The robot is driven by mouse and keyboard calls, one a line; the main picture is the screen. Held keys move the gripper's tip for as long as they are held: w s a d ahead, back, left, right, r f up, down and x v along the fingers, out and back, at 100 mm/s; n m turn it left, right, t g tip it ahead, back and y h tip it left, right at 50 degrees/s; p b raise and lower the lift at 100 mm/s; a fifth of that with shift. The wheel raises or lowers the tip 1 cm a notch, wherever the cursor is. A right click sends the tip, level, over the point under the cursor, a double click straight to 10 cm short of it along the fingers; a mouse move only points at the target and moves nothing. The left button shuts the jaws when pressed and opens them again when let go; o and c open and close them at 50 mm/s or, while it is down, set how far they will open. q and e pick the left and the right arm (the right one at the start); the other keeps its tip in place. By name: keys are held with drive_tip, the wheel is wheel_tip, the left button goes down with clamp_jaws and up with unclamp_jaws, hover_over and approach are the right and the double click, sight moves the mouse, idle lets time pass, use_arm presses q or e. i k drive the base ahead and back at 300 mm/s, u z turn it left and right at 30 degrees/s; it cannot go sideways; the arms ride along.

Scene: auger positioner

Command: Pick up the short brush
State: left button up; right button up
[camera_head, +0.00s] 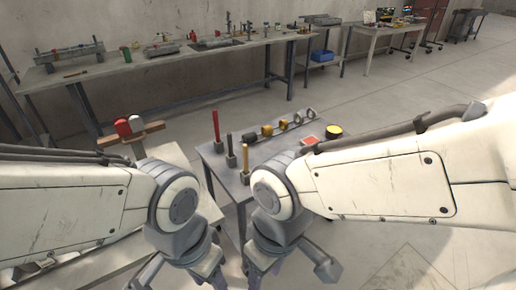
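Three upright handles stand in dark holders on the small grey table in front of me: a tall red one (216,126), a short dark one (229,146) and a tan one (245,154). I cannot tell for sure which is the short brush; no bristles show. My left gripper (188,277) hangs at the bottom edge, nearer to me than the handles. My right gripper (285,268) hangs to its right, also nearer than the table's handles. Both are partly cut off by the frame and their fingertips do not show clearly. I see nothing held in either.
The small grey table (212,160) also bears several black and yellow tools (267,130), a red-and-white item (309,141) and a yellow-topped can (334,131). A wooden rack with red and white pieces (123,128) stands at left. A long workbench (130,66) lines the wall. Floor between is free.

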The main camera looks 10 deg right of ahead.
sight(230, 138)
drive_tip(key=z, duration=1.1)
drive_tip(key=i, duration=1.85)
drive_tip(key=u, duration=1.95)
